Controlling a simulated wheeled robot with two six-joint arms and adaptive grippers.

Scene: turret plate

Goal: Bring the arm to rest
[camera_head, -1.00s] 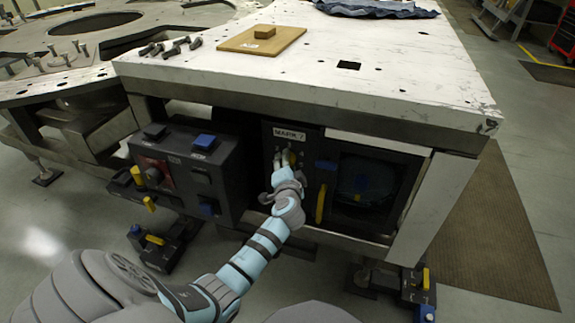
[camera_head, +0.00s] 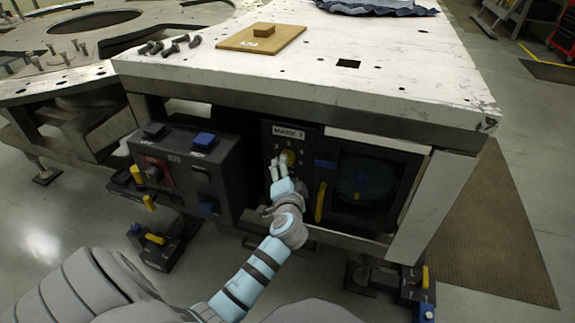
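My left arm comes in from the lower left, and its gripper (camera_head: 279,165) is in front of the dark panel marked "MARK ?" (camera_head: 267,138) under the white table. I cannot tell whether the fingers touch the panel. The two fingers look slightly apart, with nothing seen between them. My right gripper is not in view.
A dark control box (camera_head: 185,170) with blue and black buttons stands left of the gripper. A screen (camera_head: 362,185) and a yellow handle (camera_head: 321,202) are to its right. The white table top (camera_head: 330,75) overhangs above.

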